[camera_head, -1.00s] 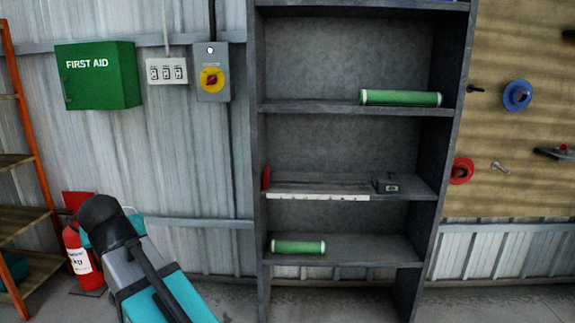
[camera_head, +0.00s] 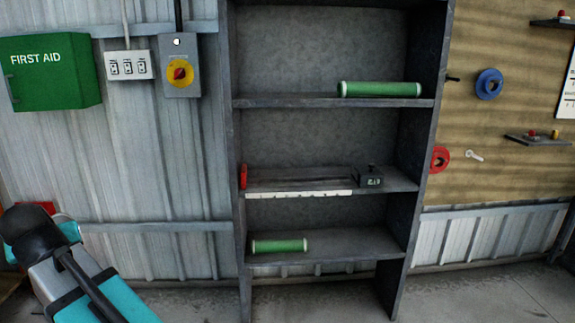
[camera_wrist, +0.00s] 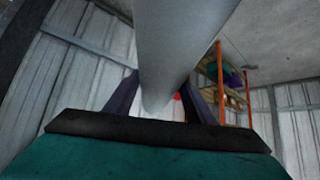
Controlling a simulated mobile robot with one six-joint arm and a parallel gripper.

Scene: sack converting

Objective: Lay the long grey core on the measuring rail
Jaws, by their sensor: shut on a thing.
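The long grey core (camera_wrist: 185,45) fills the upper middle of the wrist view, lying between the two dark fingers of my gripper (camera_wrist: 162,97). The gripper is shut on it. The core's far end runs out of the top of the picture. The measuring rail (camera_head: 300,193) is a pale marked strip on the middle shelf of the grey rack in the head view. A red stop (camera_head: 243,176) stands at its left end and a dark block with a small display (camera_head: 369,178) at its right. The rail looks empty. The gripper and core are not visible in the head view.
A green roll (camera_head: 380,89) lies on the shelf above the rail and a shorter green roll (camera_head: 279,246) on the shelf below. The rack's uprights (camera_head: 425,150) bound the shelves. A first aid box (camera_head: 50,72) hangs at left. The floor at right is clear.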

